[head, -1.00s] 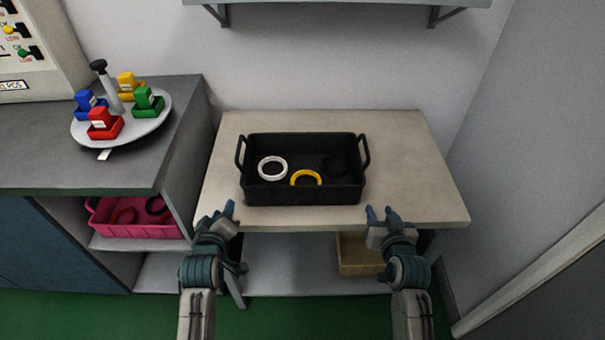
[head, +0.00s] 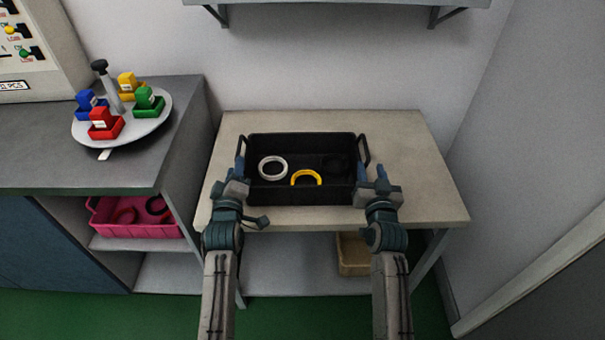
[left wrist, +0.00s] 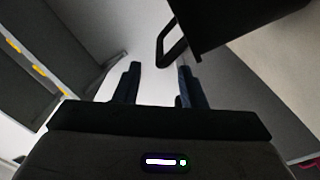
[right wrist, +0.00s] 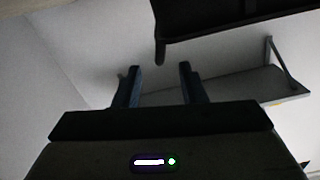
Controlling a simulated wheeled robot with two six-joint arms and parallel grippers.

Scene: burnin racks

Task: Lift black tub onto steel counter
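The black tub (head: 305,192) stands upright on the beige table, with a handle at each end. A white ring, a yellow ring and a dark ring lie in it. My left gripper (head: 240,172) is at the tub's left end, near the left handle. In the left wrist view its fingers (left wrist: 158,85) are apart, and the handle (left wrist: 172,42) is just beyond the tips. My right gripper (head: 373,176) is at the right end, near the right handle. In the right wrist view its fingers (right wrist: 160,85) are apart with the handle (right wrist: 160,48) beyond them. Both grippers are empty.
The grey counter (head: 45,175) at the left holds a round white turntable (head: 122,125) with small coloured bins. A pink tub (head: 130,220) is on the shelf below it. A cardboard box (head: 352,255) sits under the table. A wall shelf (head: 335,3) is above.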

